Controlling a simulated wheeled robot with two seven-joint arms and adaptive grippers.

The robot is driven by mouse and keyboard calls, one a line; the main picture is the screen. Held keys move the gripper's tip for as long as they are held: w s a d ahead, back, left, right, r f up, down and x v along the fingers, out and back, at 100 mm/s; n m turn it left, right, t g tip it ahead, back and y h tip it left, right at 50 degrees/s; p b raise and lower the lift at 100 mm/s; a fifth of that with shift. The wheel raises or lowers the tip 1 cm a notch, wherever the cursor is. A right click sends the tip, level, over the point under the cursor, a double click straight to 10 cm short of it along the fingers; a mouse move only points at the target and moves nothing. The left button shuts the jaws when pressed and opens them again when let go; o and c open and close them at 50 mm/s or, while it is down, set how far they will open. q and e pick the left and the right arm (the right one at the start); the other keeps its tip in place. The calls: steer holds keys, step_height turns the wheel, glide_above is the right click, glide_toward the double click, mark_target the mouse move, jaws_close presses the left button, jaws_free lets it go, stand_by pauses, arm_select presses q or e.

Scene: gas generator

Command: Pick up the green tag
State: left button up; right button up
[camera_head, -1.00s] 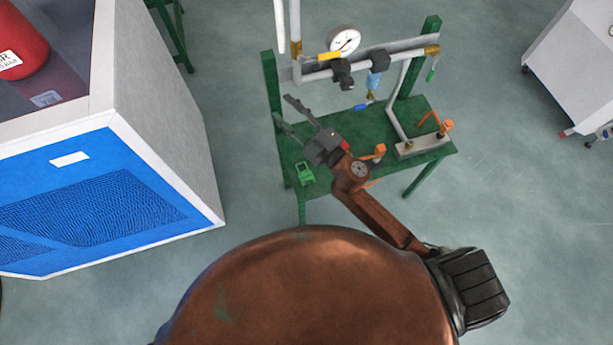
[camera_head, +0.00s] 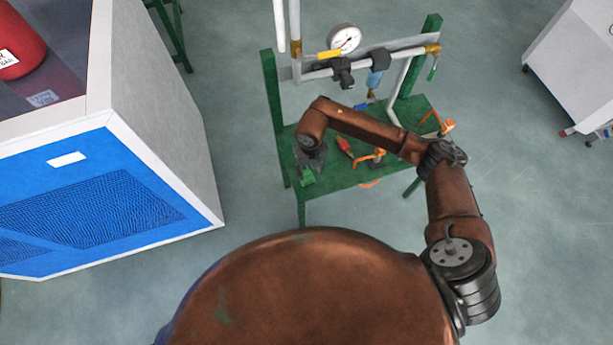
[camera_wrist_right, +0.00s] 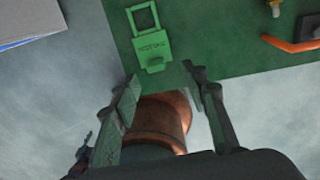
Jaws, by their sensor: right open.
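The green tag (camera_wrist_right: 152,45), a padlock-like shape with a square loop and raised lettering, lies near the edge of the green table (camera_wrist_right: 215,35) in the right wrist view. In the head view the tag (camera_head: 307,177) shows at the table's front left corner, partly covered by my right gripper (camera_head: 310,162). My right gripper (camera_wrist_right: 160,80) is open and empty in the wrist view. Its two fingertips are just short of the tag, spread to either side of its lower end. My left gripper is not in view.
Orange-handled valves (camera_head: 379,155) and a red-handled item (camera_head: 345,146) are on the table right of the gripper. Pipes with a pressure gauge (camera_head: 344,39) stand behind. A blue and white cabinet (camera_head: 165,160) is at left, with open floor between.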

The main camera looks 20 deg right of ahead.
mark_target(309, 179)
steer(key=f, duration=0.2)
steer(key=f+b, duration=0.1)
steer(key=f, duration=0.3)
steer(key=shift+a+f, duration=0.25)
steer(key=shift+f, duration=0.1)
steer(key=shift+c, duration=0.6)
steer(key=c, duration=0.9)
